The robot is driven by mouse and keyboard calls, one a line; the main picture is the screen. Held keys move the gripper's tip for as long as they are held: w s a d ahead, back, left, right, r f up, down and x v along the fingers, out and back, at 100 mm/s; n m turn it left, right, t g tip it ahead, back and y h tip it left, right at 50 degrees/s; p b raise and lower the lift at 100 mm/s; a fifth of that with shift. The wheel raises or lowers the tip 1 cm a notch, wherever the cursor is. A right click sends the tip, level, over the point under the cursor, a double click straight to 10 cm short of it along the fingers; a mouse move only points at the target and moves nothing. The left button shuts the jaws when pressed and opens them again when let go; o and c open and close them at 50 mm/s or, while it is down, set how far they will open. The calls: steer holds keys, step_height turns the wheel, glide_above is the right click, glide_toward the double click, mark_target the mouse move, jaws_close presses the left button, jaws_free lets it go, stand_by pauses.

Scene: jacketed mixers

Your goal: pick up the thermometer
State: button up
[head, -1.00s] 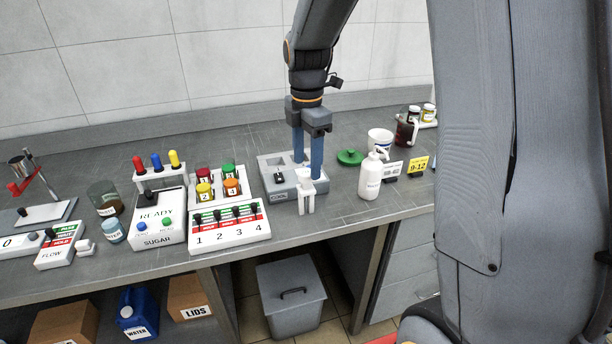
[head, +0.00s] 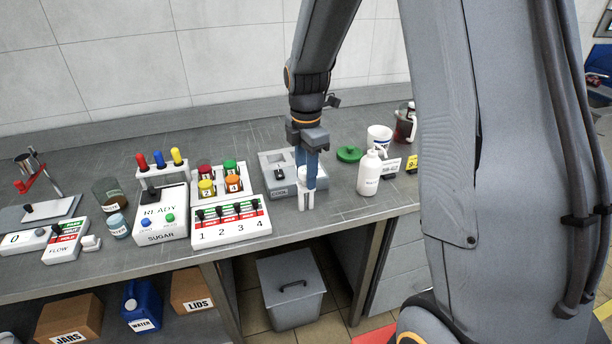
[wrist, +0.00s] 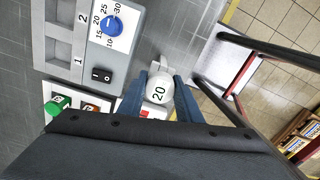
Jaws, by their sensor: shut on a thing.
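The thermometer shows in the wrist view as a white round head marked 20 (wrist: 159,93), between the two blue fingers of my gripper (wrist: 161,84). In the head view my gripper (head: 309,182) points down at the counter's front part, shut on the thermometer. There the fingers hide much of the thermometer's head. A white upright holder with legs (head: 305,200) shows just below the fingers and seems to stand on the counter. I cannot tell whether the thermometer is clear of it.
A grey COOL box (head: 280,186) is close behind my gripper. The panel numbered 1 to 4 (head: 229,232) is to its left. A grey bin (head: 292,290) is below the counter.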

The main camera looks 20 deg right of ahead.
steer(key=shift+r, duration=0.1)
step_height(320, 180, up, 28)
steer(key=p, duration=0.5)
stand_by(1.4)
